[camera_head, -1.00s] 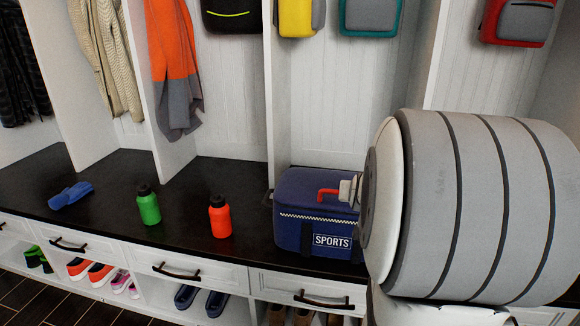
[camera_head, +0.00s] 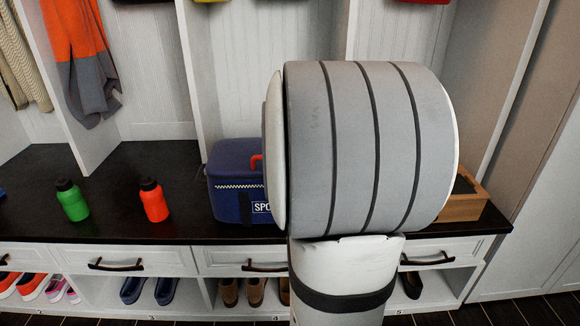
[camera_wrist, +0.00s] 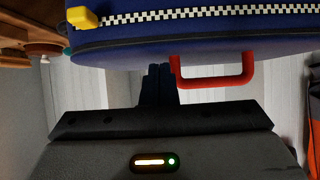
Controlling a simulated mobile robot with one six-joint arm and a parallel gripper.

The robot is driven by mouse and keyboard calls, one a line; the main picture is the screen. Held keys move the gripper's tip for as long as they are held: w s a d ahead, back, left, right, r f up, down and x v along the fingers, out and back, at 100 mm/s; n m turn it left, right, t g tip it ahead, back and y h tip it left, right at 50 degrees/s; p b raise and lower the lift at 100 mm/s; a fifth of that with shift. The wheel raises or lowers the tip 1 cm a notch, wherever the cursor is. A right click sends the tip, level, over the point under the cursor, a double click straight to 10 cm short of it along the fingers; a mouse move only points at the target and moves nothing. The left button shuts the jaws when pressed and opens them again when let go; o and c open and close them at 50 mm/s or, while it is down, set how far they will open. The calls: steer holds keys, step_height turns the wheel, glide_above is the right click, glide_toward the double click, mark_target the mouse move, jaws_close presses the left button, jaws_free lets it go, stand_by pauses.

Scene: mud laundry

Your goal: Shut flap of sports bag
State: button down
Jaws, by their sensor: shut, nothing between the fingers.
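The sports bag (camera_head: 231,178) is dark blue with a checkered zipper band and a partly covered white label. It stands on the black bench top, its right part hidden behind my arm. Its top flap (camera_wrist: 130,46) lies along the zipper line in the wrist view, where the bag appears upside down; I cannot tell whether a small gap remains. A red handle (camera_wrist: 213,82) sticks out from the flap, and a yellow tab (camera_wrist: 84,18) sits at the zipper's left. My gripper (camera_wrist: 158,74) is shut and empty, its dark fingertips close beside the red handle; contact is unclear. In the head view my arm hides it.
A green bottle (camera_head: 71,200) and an orange bottle (camera_head: 153,200) stand left of the bag. A wooden box (camera_head: 462,204) stands at the bench's right end. White dividers (camera_head: 190,80) rise behind the bench. Drawers and shoe cubbies lie below.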

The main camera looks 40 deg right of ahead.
step_height(320, 180, up, 5)
steer(key=p, duration=0.4)
steer(key=s+a+f, duration=0.4)
steer(key=s+a, duration=0.1)
steer(key=s, duration=0.2)
steer(key=shift+s+a+f+b, duration=0.15)
steer(key=shift+s+a+b, duration=0.1)
steer(key=shift+s+b, duration=0.1)
